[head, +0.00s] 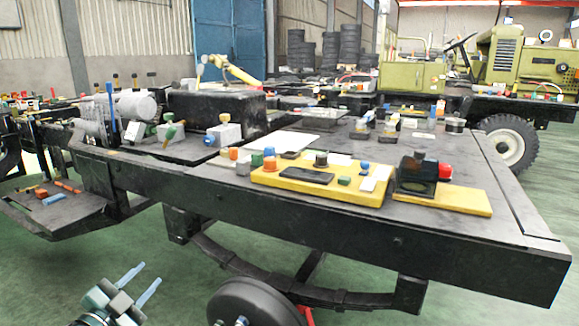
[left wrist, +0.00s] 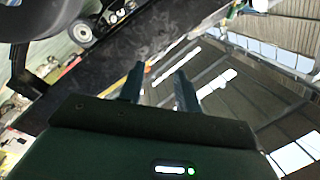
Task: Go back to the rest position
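My left gripper (head: 151,272) is low at the bottom left of the head view, pointing up and to the right. Its two pale blue fingers are apart with nothing between them. It is in front of the black chassis frame (head: 330,238) and below its deck, clear of it in the picture. In the left wrist view the two fingers (left wrist: 160,69) are also spread and empty, with the dark chassis and the roof beyond them.
A yellow board (head: 315,185) with small blocks lies on the chassis deck. Grey blocks and a silver cylinder (head: 138,107) are on its left part. A wheel hub (head: 255,302) sits under the frame. Green floor (head: 150,245) is open around the gripper. A green truck (head: 500,75) stands behind.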

